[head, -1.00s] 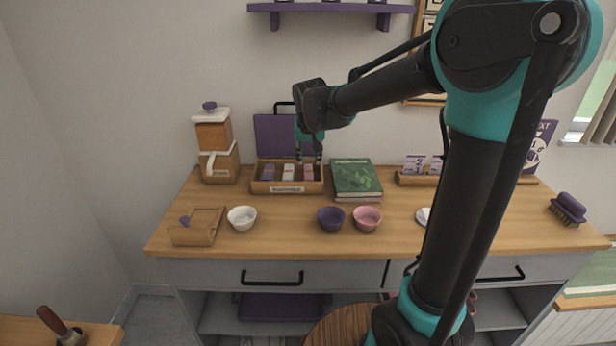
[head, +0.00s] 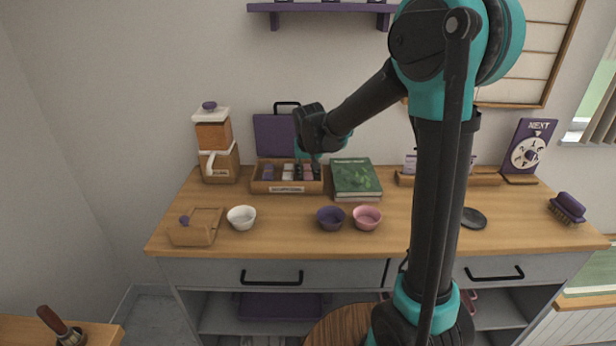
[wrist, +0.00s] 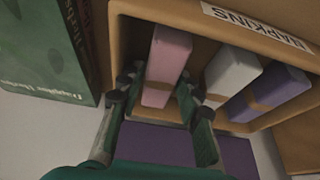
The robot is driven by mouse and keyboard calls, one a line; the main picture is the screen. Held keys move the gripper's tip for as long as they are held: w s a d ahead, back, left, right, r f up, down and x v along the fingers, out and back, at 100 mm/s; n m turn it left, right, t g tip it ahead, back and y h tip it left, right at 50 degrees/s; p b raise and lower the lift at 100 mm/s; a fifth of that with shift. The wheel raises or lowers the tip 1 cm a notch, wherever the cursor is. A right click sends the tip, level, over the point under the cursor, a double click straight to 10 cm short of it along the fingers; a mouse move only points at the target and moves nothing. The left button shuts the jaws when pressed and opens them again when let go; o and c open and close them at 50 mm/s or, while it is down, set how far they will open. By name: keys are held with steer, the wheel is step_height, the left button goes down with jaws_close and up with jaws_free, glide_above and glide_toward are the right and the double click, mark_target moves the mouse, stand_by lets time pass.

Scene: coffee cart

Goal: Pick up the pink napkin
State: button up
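The pink napkin (wrist: 168,58) is a folded bundle with a tan band, standing in a wooden napkin box (head: 288,188). White (wrist: 232,70) and purple (wrist: 268,92) napkins stand beside it in the wrist view. My gripper (wrist: 160,88) reaches into the box with one finger on each side of the pink napkin. The fingers look open, with a small gap beside the napkin; contact is not clear. In the head view my gripper is over the box's right part, and its fingers partly hide the pink napkin.
A green book (head: 355,178) lies right of the box. A purple bowl (head: 331,218), a pink bowl (head: 367,217) and a white bowl (head: 242,217) stand in front. A dispenser (head: 217,145) stands left. The counter between box and bowls is clear.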

steer(key=shift+f, duration=0.15)
steer(key=shift+c, duration=0.2)
steer(key=c, duration=0.5)
steer(key=shift+c, duration=0.2)
